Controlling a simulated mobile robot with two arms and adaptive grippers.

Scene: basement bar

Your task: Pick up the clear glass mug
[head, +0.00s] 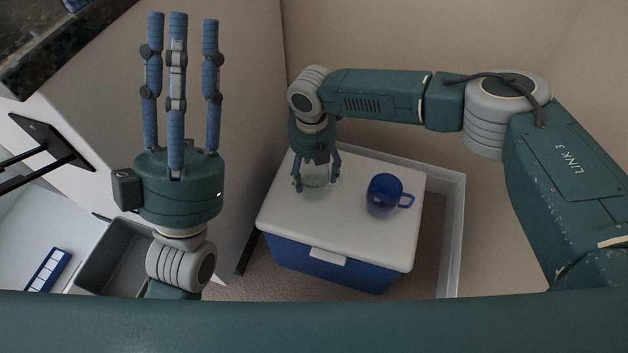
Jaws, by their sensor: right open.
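The clear glass mug (314,191) stands on the white lid of a blue cooler (385,252), near its left back part. My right gripper (315,182) points down over the mug, with its blue fingers open on both sides of it. The gripper body hides the mug's upper part, and I cannot tell whether the fingers touch the glass. My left gripper (181,22) is at the left, fingers straight up, spread and empty, far from the mug.
A blue mug (382,196) stands to the right of the glass mug on the lid. A pale frame-like edge (455,220) runs behind and right of the cooler. A grey bin (112,262) and a blue-and-white item (47,270) lie at lower left. Walls are close behind.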

